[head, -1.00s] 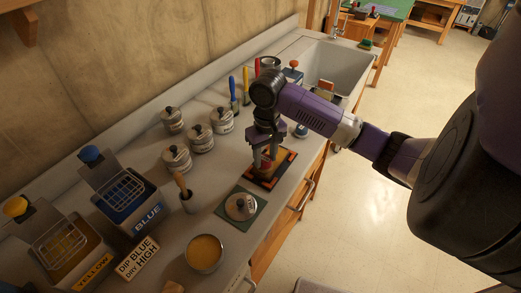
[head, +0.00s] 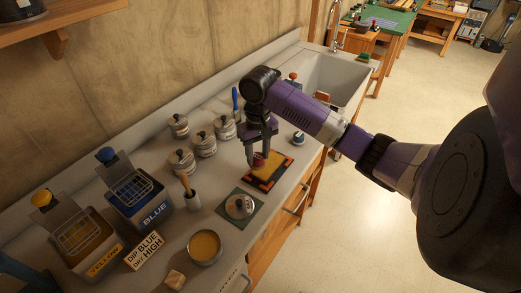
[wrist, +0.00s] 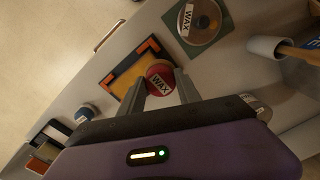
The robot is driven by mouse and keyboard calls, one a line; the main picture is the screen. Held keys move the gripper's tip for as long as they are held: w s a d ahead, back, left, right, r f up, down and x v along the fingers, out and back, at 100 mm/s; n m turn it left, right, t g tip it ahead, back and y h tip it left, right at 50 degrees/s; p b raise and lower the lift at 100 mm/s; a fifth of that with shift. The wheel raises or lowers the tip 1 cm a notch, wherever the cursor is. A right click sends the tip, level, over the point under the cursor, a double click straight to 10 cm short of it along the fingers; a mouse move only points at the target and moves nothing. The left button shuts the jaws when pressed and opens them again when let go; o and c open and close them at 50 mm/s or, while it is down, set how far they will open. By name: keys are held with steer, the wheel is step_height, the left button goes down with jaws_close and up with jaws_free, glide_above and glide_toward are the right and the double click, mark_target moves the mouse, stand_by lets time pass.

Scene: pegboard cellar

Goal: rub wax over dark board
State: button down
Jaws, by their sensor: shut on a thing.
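My gripper (head: 258,157) is shut on a round red wax piece (wrist: 160,79) marked WAX, which also shows in the head view (head: 259,159). The wax is at the edge of a board with a yellow-tan middle (head: 266,174) in a dark frame with orange corners; the board also shows in the wrist view (wrist: 126,77). The wax overlaps the board's wall-side edge in the picture; I cannot tell whether it touches the surface. A lidded tin (head: 240,206), marked WAX in the wrist view (wrist: 199,20), sits on a green mat beside the board.
An open tin of yellow stuff (head: 204,247) stands nearer. Blue (head: 146,205) and yellow (head: 92,246) dip tanks, a sign (head: 144,251) and a brush pot (head: 192,200) line the left. Several lidded tins (head: 204,145) stand behind. A sink (head: 338,82) is beyond.

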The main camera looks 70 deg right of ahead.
steer(key=shift+r, duration=0.95)
steer(key=shift+w, duration=0.15)
